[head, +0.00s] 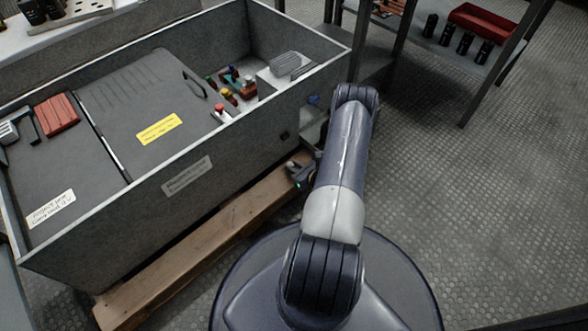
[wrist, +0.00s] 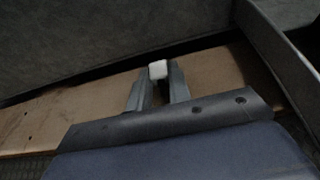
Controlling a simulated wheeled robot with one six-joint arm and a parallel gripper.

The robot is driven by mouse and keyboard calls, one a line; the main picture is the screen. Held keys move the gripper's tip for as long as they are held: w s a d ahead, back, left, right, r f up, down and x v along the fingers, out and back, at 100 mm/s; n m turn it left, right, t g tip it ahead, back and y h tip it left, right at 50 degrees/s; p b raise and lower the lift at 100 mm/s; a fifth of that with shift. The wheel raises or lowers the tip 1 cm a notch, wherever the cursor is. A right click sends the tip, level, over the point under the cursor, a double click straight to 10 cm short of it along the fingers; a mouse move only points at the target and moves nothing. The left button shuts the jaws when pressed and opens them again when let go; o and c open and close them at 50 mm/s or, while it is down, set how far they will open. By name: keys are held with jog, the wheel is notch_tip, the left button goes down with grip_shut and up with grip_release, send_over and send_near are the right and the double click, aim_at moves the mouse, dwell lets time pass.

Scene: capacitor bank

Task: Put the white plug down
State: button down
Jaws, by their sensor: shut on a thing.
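The white plug (wrist: 158,70) shows in the wrist view between the tips of my gripper (wrist: 158,84), which is shut on it. Behind the plug in that view are a brown wooden beam (wrist: 95,98) and the grey wall of the bin. I cannot tell whether the plug touches the beam. In the head view my gripper (head: 297,176) is low beside the outer wall of the bin, above the beam (head: 205,232). The plug cannot be made out there, as my arm and the gripper hide that spot.
The large grey bin (head: 130,200) stands on the beam, with red, green and blue-topped parts (head: 230,85) inside. A shelf (head: 455,50) with black cylinders and a red tray (head: 485,22) stands at the upper right. The patterned floor (head: 490,200) at right is clear.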

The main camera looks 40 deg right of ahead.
jog(key=shift+f, duration=0.25)
jog(key=shift+f, duration=0.3)
